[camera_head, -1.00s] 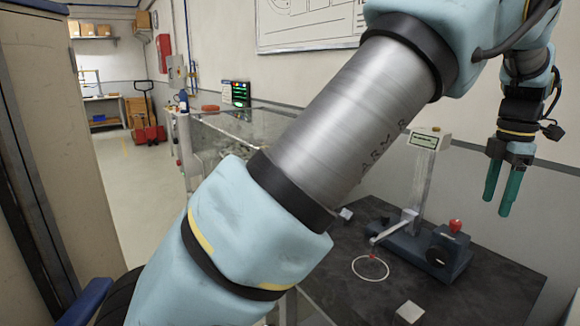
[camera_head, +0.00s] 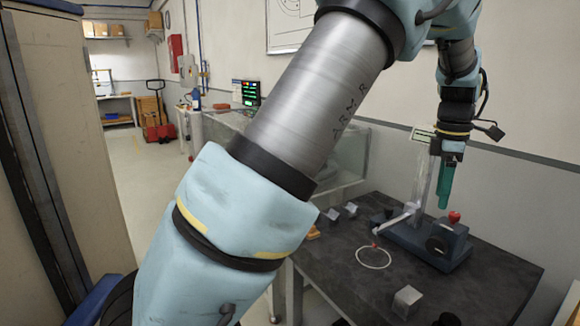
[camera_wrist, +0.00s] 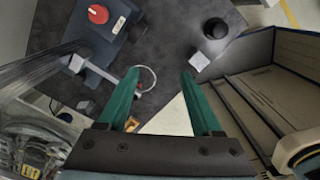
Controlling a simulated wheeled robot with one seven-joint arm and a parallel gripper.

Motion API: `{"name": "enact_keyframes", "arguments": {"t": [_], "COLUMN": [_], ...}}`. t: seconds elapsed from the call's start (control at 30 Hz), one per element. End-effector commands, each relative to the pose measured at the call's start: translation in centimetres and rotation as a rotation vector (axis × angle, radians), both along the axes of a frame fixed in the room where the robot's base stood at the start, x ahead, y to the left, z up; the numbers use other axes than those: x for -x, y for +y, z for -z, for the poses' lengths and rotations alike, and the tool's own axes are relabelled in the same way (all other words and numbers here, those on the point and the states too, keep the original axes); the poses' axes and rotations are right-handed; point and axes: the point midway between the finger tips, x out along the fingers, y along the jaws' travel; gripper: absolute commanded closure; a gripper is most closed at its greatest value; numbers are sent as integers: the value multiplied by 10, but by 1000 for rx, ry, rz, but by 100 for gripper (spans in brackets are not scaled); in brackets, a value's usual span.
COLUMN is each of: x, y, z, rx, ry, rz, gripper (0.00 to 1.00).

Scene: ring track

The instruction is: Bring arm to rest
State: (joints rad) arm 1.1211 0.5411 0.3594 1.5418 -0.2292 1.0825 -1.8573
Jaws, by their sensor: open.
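My gripper (camera_head: 445,184) hangs fingers-down above the back of the dark table (camera_head: 335,285), in front of the grey column of a measuring device (camera_head: 425,240) with a red knob. In the head view its green fingers overlap edge-on. In the wrist view my gripper (camera_wrist: 160,95) is open, with nothing between the two green fingers. My arm crosses the head view from lower left to upper right and hides part of the room behind it.
A white ring (camera_head: 373,258) lies flat on the table. A metal cube (camera_head: 406,300) is near the front, with smaller blocks (camera_head: 350,209) at the back left. A glass-walled case (camera_head: 345,165) stands behind. A beige cabinet (camera_head: 70,150) is close on the left.

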Motion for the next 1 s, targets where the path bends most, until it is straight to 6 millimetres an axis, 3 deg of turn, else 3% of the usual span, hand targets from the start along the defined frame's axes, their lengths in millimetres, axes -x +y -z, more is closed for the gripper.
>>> {"name": "enact_keyframes", "arguments": {"t": [0.17, 0.3, 0.47, 0.6, 0.7, 0.8, 1.0], "x": [-31, -43, -30, 0, 25, 46, 64], "y": [78, 165, 261, 332, 368, 391, 407], "z": [10, 23, 39, 53, 62, 69, 75], "rx": [15, 25, 16, -14, -44, -67, -92], "ry": [-9, -34, -81, -118, -136, -144, -150], "rz": [143, 343, 618, 864, 1020, 1138, 1246], "gripper": [34, 34, 34, 34, 34, 34, 34]}}
